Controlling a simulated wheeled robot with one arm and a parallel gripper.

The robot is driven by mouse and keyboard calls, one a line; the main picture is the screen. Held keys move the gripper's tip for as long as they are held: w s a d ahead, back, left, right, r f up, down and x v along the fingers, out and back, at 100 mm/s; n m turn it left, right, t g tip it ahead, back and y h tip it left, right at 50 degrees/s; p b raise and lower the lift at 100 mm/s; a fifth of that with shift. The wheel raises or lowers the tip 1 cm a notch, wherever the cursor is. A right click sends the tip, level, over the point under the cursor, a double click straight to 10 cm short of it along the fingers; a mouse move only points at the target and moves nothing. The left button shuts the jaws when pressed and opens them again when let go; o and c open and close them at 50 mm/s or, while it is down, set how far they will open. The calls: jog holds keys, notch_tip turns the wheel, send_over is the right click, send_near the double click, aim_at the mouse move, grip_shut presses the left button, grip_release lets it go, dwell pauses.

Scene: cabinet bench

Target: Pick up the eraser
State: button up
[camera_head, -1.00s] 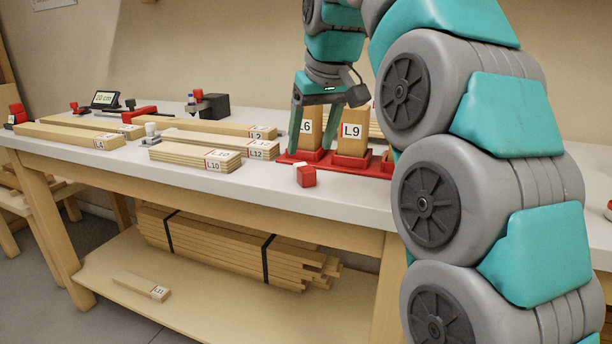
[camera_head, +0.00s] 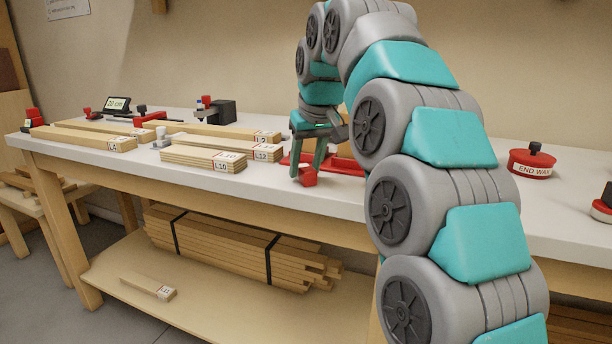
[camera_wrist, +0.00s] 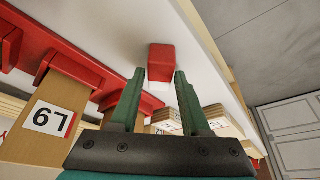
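The eraser looks to be the small red block (camera_head: 308,177) near the bench's front edge, in front of the red rack. In the wrist view the eraser (camera_wrist: 161,62) shows a red body with a pale part toward me. My gripper (camera_head: 307,171) is low over the bench at the eraser, pointing down. In the wrist view my gripper (camera_wrist: 160,74) is open, with one green finger on either side of the eraser's near end. Most of the red part lies beyond the fingertips. I cannot tell whether a finger touches it.
The red rack (camera_head: 343,165) stands close by; a wooden block marked L9 (camera_wrist: 48,117) stands in it. Labelled wood stacks, such as L10 (camera_head: 200,158), lie to the left. A red END WAX tin (camera_head: 531,162) is to the right. The bench edge is near.

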grip_shut()
jog(key=shift+r, duration=0.15)
dwell(0.4)
